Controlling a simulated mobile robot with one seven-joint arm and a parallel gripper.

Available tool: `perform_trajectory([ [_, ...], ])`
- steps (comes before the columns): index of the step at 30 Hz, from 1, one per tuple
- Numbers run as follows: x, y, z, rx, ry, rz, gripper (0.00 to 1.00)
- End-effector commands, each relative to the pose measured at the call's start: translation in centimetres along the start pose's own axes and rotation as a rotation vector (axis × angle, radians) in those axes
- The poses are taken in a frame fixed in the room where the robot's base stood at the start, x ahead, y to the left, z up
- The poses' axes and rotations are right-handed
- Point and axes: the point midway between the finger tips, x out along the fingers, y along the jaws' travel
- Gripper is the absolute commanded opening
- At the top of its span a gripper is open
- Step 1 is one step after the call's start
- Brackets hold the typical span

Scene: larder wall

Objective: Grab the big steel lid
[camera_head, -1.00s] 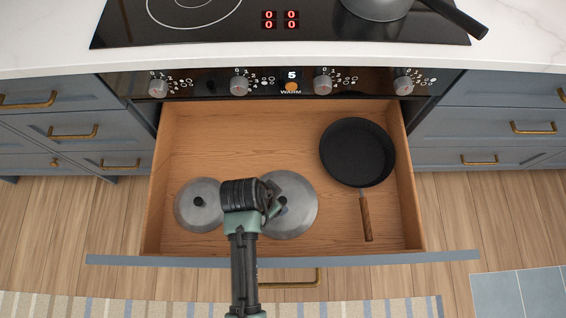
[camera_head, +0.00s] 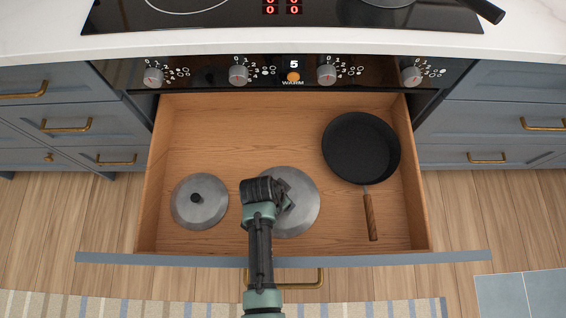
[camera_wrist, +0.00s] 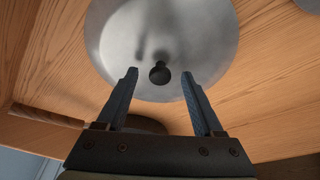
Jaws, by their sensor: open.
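The big steel lid (camera_head: 301,210) lies flat in the open drawer, the larger of two round steel lids. My gripper (camera_head: 286,195) is over it and hides its left part and knob in the head view. In the wrist view the big lid (camera_wrist: 190,30) fills the top middle, with its black knob (camera_wrist: 159,73) upward. My open gripper (camera_wrist: 159,74) has one finger on each side of the knob in the picture, with gaps on both sides. I cannot tell whether the fingertips are down at knob height.
A smaller steel lid (camera_head: 186,213) lies to the left. A black frying pan (camera_head: 360,148) with a wooden handle lies to the right. The drawer (camera_head: 240,125) is bare at the back; its front panel (camera_head: 400,258) runs beneath my arm. The cooktop (camera_head: 220,22) is above.

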Motion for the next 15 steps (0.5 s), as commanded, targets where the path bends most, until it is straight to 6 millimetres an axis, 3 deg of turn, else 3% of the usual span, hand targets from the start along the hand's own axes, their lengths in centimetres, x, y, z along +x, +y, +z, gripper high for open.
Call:
perform_trajectory([
  [2,-0.04,0.0,0.01,0.0,0.0,0.0,0.67],
  [13,-0.05,0.01,0.02,0.0,0.0,0.0,0.0],
  [15,-0.05,0.01,0.03,0.0,-0.001,0.0,0.0],
])
